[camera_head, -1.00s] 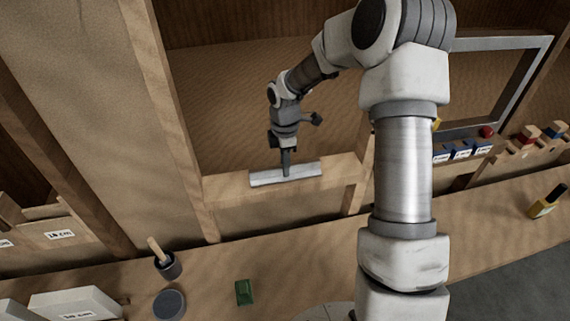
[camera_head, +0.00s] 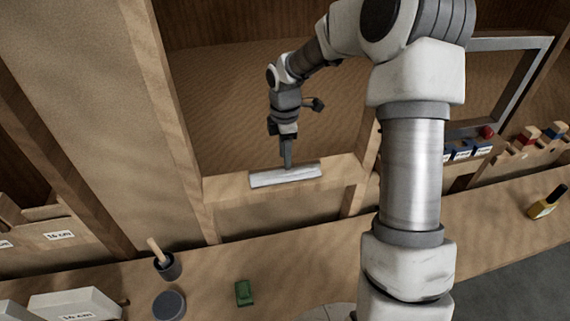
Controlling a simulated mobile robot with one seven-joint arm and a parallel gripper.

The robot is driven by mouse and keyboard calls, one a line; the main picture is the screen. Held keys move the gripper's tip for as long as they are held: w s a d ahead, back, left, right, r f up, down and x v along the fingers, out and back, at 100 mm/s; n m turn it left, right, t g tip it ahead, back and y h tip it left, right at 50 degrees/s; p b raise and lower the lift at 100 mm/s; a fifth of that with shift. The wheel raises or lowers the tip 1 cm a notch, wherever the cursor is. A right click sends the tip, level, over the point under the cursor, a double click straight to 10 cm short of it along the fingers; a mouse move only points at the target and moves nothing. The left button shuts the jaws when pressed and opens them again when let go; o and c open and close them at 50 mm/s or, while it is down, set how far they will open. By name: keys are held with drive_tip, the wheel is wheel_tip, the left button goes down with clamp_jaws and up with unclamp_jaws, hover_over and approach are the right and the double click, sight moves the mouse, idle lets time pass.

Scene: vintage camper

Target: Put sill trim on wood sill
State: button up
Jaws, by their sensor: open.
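The sill trim (camera_head: 284,177), a light grey-white strip, lies lengthwise on the wood sill (camera_head: 338,176), the horizontal beam at the bottom of the wall opening. My gripper (camera_head: 286,165) is open, pointing down just above the middle of the trim. Its fingertips are small in this view, and I cannot tell whether they touch the trim.
Below the sill, a wooden bench holds a dark cup with a wooden handle (camera_head: 166,264), a round grey tin (camera_head: 169,304), a green block (camera_head: 244,293) and a yellow bottle (camera_head: 547,203). A grey metal frame (camera_head: 512,95) stands at right. Upright posts flank the opening.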

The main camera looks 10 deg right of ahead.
wheel_tip(320, 180, up, 8)
drive_tip(key=shift+f, duration=0.1)
idle(0.4)
